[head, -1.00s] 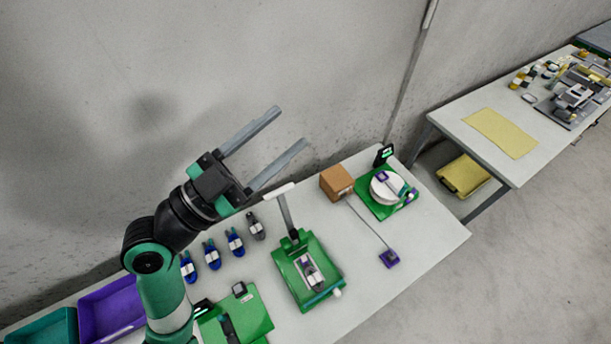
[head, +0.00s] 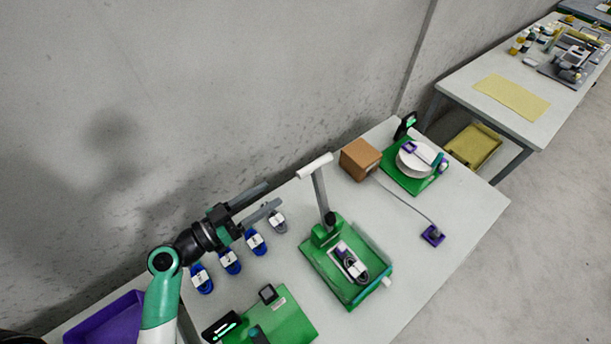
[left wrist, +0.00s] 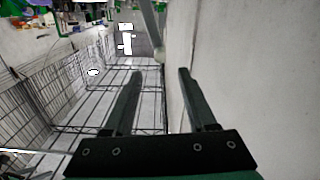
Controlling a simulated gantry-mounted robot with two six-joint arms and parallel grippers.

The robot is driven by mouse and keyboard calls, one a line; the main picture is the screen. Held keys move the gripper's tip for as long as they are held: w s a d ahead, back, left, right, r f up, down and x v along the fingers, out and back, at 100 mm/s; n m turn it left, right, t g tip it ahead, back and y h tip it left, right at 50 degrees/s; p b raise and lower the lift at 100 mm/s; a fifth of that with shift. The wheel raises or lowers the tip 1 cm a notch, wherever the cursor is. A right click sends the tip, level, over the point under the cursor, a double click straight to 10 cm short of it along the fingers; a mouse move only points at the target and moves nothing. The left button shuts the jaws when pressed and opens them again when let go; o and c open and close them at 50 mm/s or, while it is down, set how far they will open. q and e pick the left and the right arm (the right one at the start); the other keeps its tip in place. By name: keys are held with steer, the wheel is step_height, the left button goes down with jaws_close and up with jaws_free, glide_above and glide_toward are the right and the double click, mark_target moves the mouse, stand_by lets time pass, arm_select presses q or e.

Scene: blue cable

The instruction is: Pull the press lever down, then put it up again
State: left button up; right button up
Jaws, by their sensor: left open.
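The press (head: 345,262) is a green base on the table with a dark cable part in its bed. Its lever (head: 320,190) is a grey bar that stands up and ends in a white crossbar handle (head: 315,166). My left gripper (head: 273,194) is open and empty. In the head view it shows left of the lever, apart from it, with the fingers pointing right. In the left wrist view its two fingers (left wrist: 160,75) are spread, and a pale bar with a rounded end (left wrist: 157,45), likely the lever, shows beyond them. My right gripper is not in view.
Several blue-and-white connectors (head: 229,261) lie on the table below my left gripper. A green fixture (head: 285,318) sits at the front. A brown box (head: 360,159) and a green reel stand (head: 417,165) stand behind the press. The wall runs close along the back.

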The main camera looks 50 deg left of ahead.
mark_target(311, 168)
arm_select(q)
steer(key=w, duration=0.4)
steer(key=w+p, duration=0.1)
steer(key=w, duration=0.2)
steer(key=w+d+p, duration=0.1)
steer(key=w, duration=0.3)
steer(key=shift+w, duration=0.35)
jaws_close()
stand_by(0.8)
